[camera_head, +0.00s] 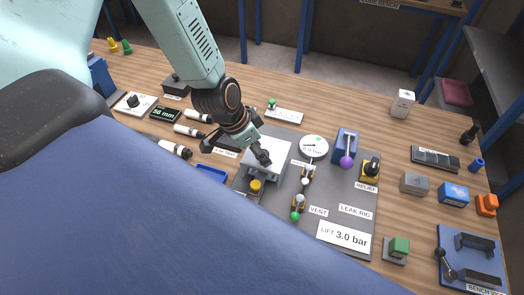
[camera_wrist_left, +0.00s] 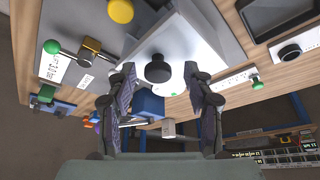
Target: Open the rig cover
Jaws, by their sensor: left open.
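The rig cover (camera_head: 261,174) is a pale grey box-like lid on the dark leak rig plate (camera_head: 338,198), and it appears down. The cover also shows in the wrist view (camera_wrist_left: 195,45), with a round black knob (camera_wrist_left: 158,69) on it. My left gripper (camera_head: 238,148) is above the cover's left side, partly hiding it in the head view. In the wrist view, its two fingers (camera_wrist_left: 160,84) are spread wide, with the knob appearing between them and nothing gripped. Contact with the knob cannot be told. My right gripper is not in view.
On the rig are a yellow button (camera_head: 256,186), a green-knobbed vent valve (camera_head: 296,215), a round gauge (camera_head: 314,147), a purple-knobbed lever (camera_head: 346,161) and a pressure display (camera_head: 343,238). White-and-black cylinders (camera_head: 176,149) lie to the left. Bare wood shows at the back right.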

